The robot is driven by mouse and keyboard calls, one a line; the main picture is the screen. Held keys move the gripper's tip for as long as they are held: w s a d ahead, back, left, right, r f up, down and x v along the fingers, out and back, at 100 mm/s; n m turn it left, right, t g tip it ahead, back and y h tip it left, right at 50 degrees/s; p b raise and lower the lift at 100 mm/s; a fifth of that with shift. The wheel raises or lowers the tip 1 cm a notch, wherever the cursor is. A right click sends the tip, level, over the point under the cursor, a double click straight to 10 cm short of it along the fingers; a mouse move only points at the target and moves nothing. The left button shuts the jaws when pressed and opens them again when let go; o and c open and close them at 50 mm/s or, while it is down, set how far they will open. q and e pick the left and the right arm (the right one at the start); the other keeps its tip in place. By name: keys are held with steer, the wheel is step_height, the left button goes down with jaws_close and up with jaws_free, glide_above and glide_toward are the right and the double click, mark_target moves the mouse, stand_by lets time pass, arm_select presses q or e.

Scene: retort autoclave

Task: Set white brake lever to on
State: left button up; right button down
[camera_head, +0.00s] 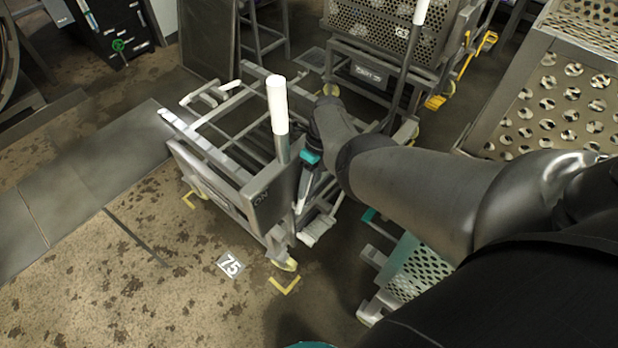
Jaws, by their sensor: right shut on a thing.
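The white brake lever (278,105) stands upright at the near end of a grey metal cart (200,146). My right gripper (302,195) points down just right of this plate, low beside the lever, below the white grip. It is shut on the lever's lower part, but the contact is mostly hidden by the fingers and the plate. My left gripper is not in view.
A second cart with a perforated basket (385,28) and a similar white-gripped lever (421,12) stands behind. A large perforated basket (560,100) is at the upper right.

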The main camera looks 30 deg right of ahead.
steer(key=shift+s+a+r+h+p, duration=0.25)
steer(key=shift+a+h+p, duration=0.2)
steer(key=shift+p, duration=0.75)
steer(key=shift+w+t+h, duration=0.1)
steer(key=shift+t+h, duration=0.15)
steer(key=shift+t, duration=0.05)
steer(key=c, duration=0.6)
jaws_free()
steer(key=shift+c, duration=0.2)
steer(key=shift+r+p, duration=0.4)
steer(key=shift+p, duration=0.15)
step_height(320, 180, up, 14)
steer(key=w+d+p, duration=0.1)
steer(key=d+p, duration=0.1)
steer(key=p, duration=0.4)
steer(key=shift+d, duration=0.35)
